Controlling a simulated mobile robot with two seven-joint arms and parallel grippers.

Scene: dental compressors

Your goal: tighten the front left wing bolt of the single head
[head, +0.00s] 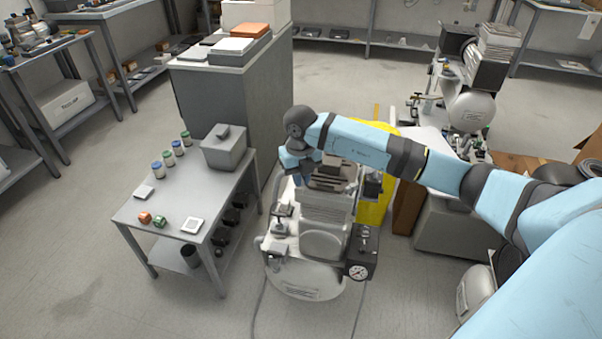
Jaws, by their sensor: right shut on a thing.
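The compressor (318,240) stands on the floor in the middle, with a pale tank and a pressure gauge at its front right. Its single head (332,175) is the dark finned block at the top. My right arm reaches across from the right, and its wrist bends down at the head's left side. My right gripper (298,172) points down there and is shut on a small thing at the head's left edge. The fingertips and the front left wing bolt are too small and too covered to make out clearly. My left gripper is out of view.
A grey table (180,200) with jars, small blocks and a grey box (224,146) stands close on the left. A yellow panel (375,205) stands behind the compressor. Another compressor (470,100) is at the back right. The floor at front left is clear.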

